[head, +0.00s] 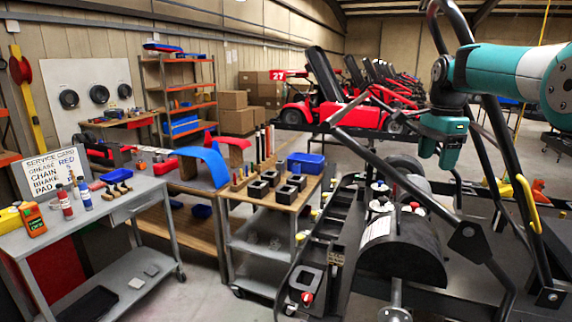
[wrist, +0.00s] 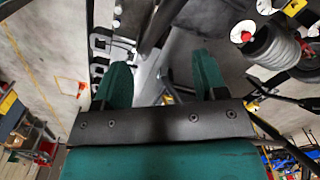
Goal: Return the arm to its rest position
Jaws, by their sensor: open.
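My arm, white and teal, reaches in from the right side of the head view. My gripper (head: 437,153) hangs from it, pointing down, beside the black metal frame of a kart stand (head: 470,236). In the wrist view my gripper (wrist: 162,82) shows two teal fingers spread apart with nothing between them. Grey floor and dark frame bars lie beyond the fingertips.
Black tubes of the stand rise close to my arm. A steel cart (head: 275,208) with black square holders stands left of it. A grey workbench (head: 112,218) with bottles and a sign (head: 52,172) is at the left. Red karts (head: 325,100) stand behind.

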